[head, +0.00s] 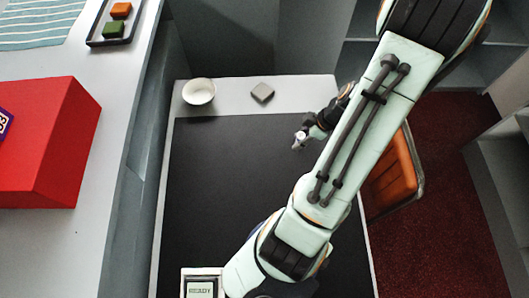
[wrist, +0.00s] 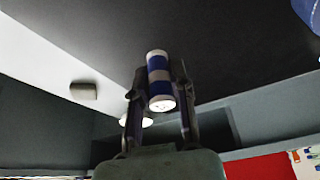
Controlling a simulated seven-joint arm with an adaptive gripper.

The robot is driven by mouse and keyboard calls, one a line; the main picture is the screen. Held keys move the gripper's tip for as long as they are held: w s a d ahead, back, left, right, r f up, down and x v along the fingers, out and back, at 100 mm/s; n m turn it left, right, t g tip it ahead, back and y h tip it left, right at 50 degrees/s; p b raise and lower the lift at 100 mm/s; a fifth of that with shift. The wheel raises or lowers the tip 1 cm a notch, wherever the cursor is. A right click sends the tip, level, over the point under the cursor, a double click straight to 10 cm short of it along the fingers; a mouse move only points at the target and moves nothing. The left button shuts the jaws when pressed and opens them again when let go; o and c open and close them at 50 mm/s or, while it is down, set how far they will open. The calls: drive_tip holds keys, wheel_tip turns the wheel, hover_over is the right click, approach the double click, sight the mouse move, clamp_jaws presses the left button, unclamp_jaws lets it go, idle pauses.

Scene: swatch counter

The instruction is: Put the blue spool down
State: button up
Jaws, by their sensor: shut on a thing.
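The blue spool (wrist: 158,72), a small cylinder with blue and white bands, is between the two fingers of my gripper (wrist: 157,84) in the wrist view. My gripper is shut on it, one finger on each side, and its pale end face points toward the camera. In the head view my gripper (head: 299,141) is over the right part of the dark mat (head: 225,200). The spool cannot be made out clearly there. Whether the spool touches any surface cannot be told.
A white bowl (head: 199,92) and a grey block (head: 262,92) stand on the pale strip beyond the mat. A READY display (head: 200,288) is at the near left. A red box (head: 45,140) and a tray (head: 97,40) are on the left counter. Most of the mat is clear.

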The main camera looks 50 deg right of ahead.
sight(292, 157)
wheel_tip(292, 157, down, 8)
drive_tip(key=shift+s+d+r, duration=0.1)
drive_tip(key=shift+s+r, duration=0.05)
drive_tip(key=shift+r, duration=0.05)
drive_tip(key=shift+f, duration=0.15)
drive_tip(key=o, duration=0.8)
drive_tip(key=shift+c, duration=0.2)
drive_tip(key=v, duration=1.2)
drive_tip(key=shift+r, duration=0.2)
